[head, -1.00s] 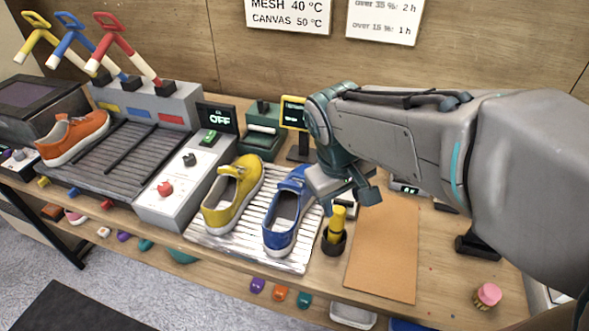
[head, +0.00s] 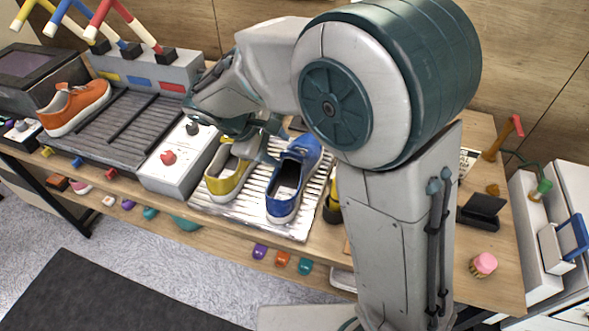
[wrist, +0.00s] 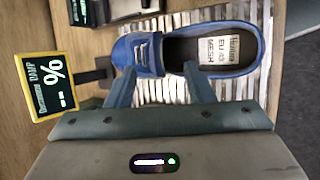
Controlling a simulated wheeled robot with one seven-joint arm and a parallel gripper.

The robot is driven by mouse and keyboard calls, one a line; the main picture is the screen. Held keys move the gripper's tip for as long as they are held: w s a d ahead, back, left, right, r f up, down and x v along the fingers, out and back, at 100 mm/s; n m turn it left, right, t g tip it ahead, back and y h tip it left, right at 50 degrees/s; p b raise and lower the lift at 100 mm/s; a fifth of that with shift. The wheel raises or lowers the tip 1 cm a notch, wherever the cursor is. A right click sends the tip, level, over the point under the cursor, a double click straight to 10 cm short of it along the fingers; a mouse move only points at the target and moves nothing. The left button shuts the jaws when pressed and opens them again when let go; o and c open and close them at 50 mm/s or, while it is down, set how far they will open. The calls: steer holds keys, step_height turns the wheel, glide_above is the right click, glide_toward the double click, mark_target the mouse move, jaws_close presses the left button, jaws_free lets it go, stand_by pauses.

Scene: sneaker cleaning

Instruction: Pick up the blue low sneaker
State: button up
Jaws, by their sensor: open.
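The blue low sneaker (head: 284,206) stands on the right part of a white slatted rack (head: 257,222). In the wrist view the sneaker (wrist: 236,71) lies crosswise just beyond my fingers, its opening and a "EU 43 MESH" label showing. My gripper (head: 262,150) is open and empty, over the yellow sneaker and at the left side of the blue one. In the wrist view the two fingertips (wrist: 162,76) are spread and overlap the sneaker's near side. I cannot tell whether they touch it.
A yellow sneaker (head: 222,185) is close at the left on the same rack, partly hidden by my gripper. A control box (head: 174,178) and an orange sneaker (head: 75,106) are farther left. A small display (wrist: 43,85) stands near the sneaker's left end in the wrist view.

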mark_target(290, 153)
steer(key=shift+w+p+x, duration=0.15)
steer(key=shift+p+x, duration=0.1)
steer(key=shift+x, duration=1.5)
steer(key=shift+w+p+x, duration=0.15)
steer(key=shift+p+x, duration=0.1)
steer(key=shift+x, duration=1.5)
steer(key=shift+d+r, duration=0.1)
steer(key=shift+r, duration=0.05)
jaws_close()
